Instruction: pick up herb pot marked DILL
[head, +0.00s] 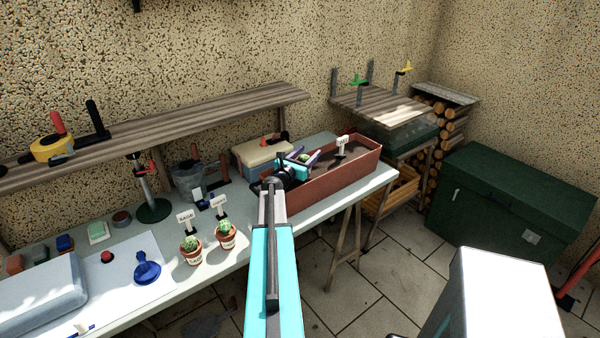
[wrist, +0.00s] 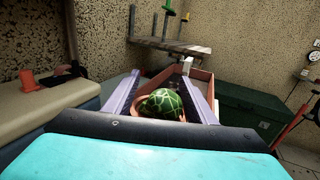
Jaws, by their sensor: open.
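My gripper (head: 308,158) is open at the near left end of the long reddish planter box (head: 335,181). In the wrist view a round green patterned plant (wrist: 162,104) in a terracotta pot (wrist: 143,120) sits between the two spread fingers. The plant also shows in the head view (head: 304,157). No label is visible on this pot, so I cannot tell whether it is DILL. A white sign (head: 342,140) stands farther along inside the box; its lettering is too small to read surely.
Two potted plants with white signs stand on the bench: one seems marked SAGE (head: 191,251), the other (head: 226,236) is unclear. A cream-lidded box (head: 262,153) is close behind my gripper. A wooden shelf (head: 190,115) runs along the wall. A green chest (head: 510,208) stands right.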

